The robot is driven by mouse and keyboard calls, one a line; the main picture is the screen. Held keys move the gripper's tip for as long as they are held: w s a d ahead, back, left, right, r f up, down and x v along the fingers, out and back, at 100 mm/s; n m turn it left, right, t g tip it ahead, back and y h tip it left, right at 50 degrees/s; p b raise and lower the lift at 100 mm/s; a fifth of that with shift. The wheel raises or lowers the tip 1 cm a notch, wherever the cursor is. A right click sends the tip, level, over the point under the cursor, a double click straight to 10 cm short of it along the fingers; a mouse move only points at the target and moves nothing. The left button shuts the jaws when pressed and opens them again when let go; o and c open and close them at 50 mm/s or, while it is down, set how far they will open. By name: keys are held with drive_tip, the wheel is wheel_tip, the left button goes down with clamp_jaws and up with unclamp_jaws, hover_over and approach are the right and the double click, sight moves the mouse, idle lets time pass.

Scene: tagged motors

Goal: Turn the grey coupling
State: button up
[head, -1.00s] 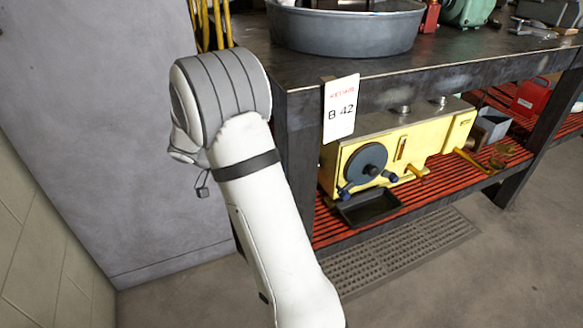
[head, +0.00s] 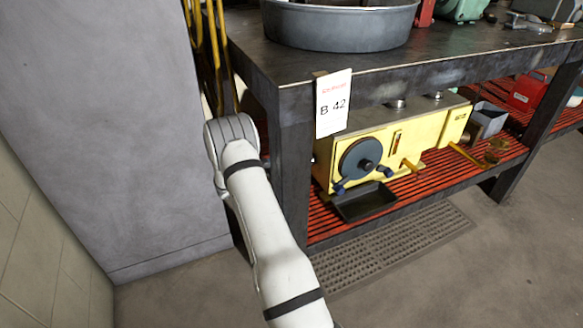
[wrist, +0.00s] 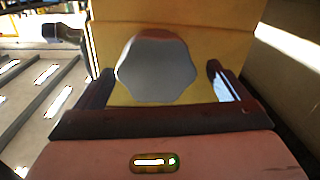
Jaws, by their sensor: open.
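A grey, lobed knob-like piece (wrist: 157,68), which looks like the coupling, sits in front of a yellow surface in the wrist view. My gripper (wrist: 159,73) is open, with one finger to the left of the piece and one to the right. A gap shows beside each finger; I cannot tell how deep the piece sits between them. In the head view a yellow machine (head: 436,137) stands on the lower shelf, with a dark round wheel (head: 356,160) on its front. My gripper and the lobed piece do not show in the head view.
A workbench (head: 262,58) with a dark leg (head: 291,165) stands right of my arm, a large grey basin (head: 335,28) on top. A black tray (head: 365,203) lies on the red slatted shelf (head: 415,190). A grey cabinet (head: 110,120) is at left.

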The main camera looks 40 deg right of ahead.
drive_tip(key=shift+s+d+b, duration=0.2)
drive_tip(key=shift+d, duration=0.7)
drive_tip(key=shift+s+d+b, duration=0.15)
drive_tip(key=shift+d, duration=0.75)
